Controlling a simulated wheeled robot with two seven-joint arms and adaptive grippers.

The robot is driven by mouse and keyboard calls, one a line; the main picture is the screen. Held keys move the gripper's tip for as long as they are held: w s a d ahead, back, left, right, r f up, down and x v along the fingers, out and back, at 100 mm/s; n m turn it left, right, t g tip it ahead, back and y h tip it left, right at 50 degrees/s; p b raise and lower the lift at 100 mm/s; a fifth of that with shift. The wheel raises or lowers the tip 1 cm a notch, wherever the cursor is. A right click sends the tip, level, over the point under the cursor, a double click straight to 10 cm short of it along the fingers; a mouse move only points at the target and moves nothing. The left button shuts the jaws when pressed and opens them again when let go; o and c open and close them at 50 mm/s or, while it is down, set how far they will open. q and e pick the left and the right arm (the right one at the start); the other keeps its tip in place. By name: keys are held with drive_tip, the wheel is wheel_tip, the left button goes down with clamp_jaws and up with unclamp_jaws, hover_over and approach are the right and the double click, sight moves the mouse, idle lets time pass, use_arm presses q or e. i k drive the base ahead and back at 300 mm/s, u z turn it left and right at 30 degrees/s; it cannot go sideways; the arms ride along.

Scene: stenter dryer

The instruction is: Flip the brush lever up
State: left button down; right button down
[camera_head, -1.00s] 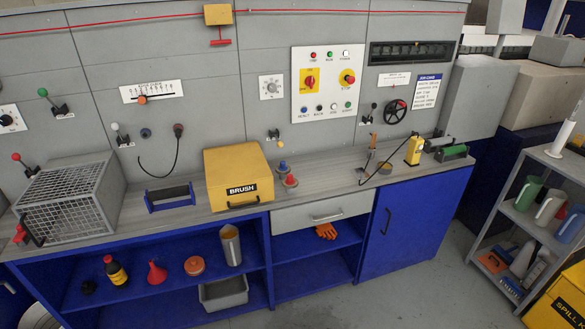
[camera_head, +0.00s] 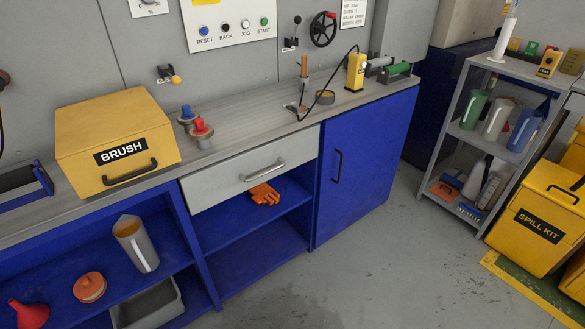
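A yellow box (camera_head: 115,138) with a black BRUSH label (camera_head: 120,151) and a dark front handle (camera_head: 130,172) stands closed on the grey counter. Behind it to the right, a small wall lever (camera_head: 166,74) ends in a yellow ball knob (camera_head: 177,81) that points down. Farther right on the wall, another lever (camera_head: 293,31) has a black knob pointing up. No readable label shows which lever is the brush one. Neither of my grippers is in view.
A red and a blue knobbed piece (camera_head: 201,131) stand beside the box. A yellow handheld device (camera_head: 355,71) with a black cable stands farther along the counter (camera_head: 250,117). A grey shelf rack (camera_head: 468,137) and yellow spill kit bin (camera_head: 540,222) are right. Floor in front is clear.

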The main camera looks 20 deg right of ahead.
sight(177, 80)
drive_tip(key=k, duration=0.65)
drive_tip(key=z, duration=0.4)
drive_tip(key=i, duration=1.1)
drive_tip(key=u, duration=0.7)
drive_tip(key=i, duration=0.55)
drive_tip(key=u, duration=0.65)
